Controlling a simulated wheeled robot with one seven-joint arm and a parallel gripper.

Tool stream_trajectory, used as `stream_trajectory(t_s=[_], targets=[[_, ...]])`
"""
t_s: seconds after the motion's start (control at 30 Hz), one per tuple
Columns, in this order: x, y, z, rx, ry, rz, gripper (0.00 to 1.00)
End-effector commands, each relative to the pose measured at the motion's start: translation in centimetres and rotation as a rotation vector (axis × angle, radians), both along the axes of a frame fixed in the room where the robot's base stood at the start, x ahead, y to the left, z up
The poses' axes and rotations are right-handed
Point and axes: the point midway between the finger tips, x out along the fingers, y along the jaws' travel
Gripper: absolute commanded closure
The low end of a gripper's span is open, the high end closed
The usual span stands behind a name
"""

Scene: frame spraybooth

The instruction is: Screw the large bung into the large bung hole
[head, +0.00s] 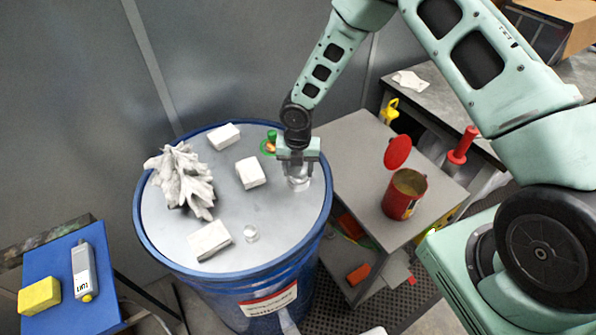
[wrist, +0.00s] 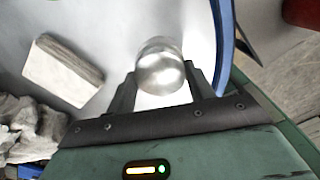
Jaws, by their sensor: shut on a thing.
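The large bung, a shiny round metal plug (wrist: 160,66), sits between the two fingers of my gripper (wrist: 161,84) in the wrist view. In the head view my gripper (head: 298,168) points down over the right part of the drum lid, shut on the large bung (head: 298,184). The bung is low, at or just above the lid. The large bung hole is hidden beneath it, and I cannot tell whether the bung is threaded in. A smaller clear or metal cap (head: 251,233) is on the lid of the blue drum (head: 160,250).
Several pale blocks (head: 250,173) and a crumpled grey cloth (head: 182,175) lie on the lid. A green item (head: 270,144) is near the far rim. On the right, a grey cabinet (head: 350,150) holds an open red can (head: 405,195). A blue table (head: 60,265) stands left.

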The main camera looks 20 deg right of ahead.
Motion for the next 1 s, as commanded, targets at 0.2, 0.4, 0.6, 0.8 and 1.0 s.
stream_trajectory(t_s=[0.2,0.4,0.6,0.8,1.0], targets=[[0.05,0.27,0.1,0.005,-0.002,-0.03,0.72],[0.12,0.34,-0.1,0.005,-0.005,-0.115,0.72],[0.1,0.34,-0.09,0.005,-0.004,-0.385,0.72],[0.07,0.36,0.1,0.007,-0.003,-0.43,0.72],[0.08,0.43,-0.06,0.007,-0.003,-0.48,0.72]])
